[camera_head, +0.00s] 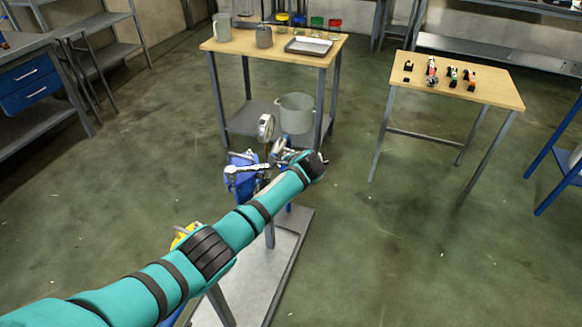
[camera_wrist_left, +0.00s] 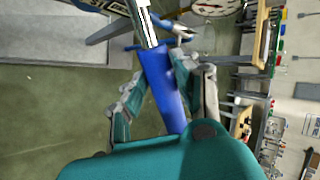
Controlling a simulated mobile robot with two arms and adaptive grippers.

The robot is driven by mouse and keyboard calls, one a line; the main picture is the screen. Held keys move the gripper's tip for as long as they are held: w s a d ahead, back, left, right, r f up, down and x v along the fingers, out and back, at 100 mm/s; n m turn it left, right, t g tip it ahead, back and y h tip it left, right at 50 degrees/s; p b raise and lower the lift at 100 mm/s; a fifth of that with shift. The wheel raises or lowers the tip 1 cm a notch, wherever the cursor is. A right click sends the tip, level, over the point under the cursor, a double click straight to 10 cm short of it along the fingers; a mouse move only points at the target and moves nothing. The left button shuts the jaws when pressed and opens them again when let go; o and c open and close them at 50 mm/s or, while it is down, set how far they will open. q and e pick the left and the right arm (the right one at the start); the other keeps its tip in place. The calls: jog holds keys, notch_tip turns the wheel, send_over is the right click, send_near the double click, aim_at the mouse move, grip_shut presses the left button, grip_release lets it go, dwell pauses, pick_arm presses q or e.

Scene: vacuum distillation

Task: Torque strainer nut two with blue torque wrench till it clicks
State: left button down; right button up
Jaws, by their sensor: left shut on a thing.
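In the left wrist view, the blue-handled torque wrench (camera_wrist_left: 165,95) lies between the fingers of my left gripper (camera_wrist_left: 157,80), which is shut on the handle. The wrench's chrome shaft (camera_wrist_left: 145,25) runs out past the top of that view. In the head view, my left gripper (camera_head: 282,152) is beside the strainer assembly, partly hidden by my wrist. The assembly has a blue body (camera_head: 243,187) and stands on a post. The strainer nuts and the wrench's working end are too small or hidden to tell. My right gripper is in neither view.
A pressure gauge (camera_head: 265,127) stands above the assembly, close to my gripper. The stand has a flat grey base (camera_head: 284,270). Behind is a wooden table (camera_head: 285,57) with vessels and a tray. A second table (camera_head: 500,95) at right holds small tools. Open floor lies between them.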

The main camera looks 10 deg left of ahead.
pick_arm(q)
jog(key=s+p, duration=0.1)
jog(key=p, duration=0.1)
jog(key=s+m+h+p, duration=0.1)
jog(key=p, duration=0.1)
jog(key=s+m+p, duration=0.1)
jog(key=p, duration=0.1)
jog(key=shift+d+r+t+h, duration=0.2)
jog(key=shift+d+t+h, duration=0.1)
jog(key=shift+t, duration=0.1)
jog(key=shift+s+p, duration=0.2)
jog(key=shift+p, duration=0.4)
dwell(0.6)
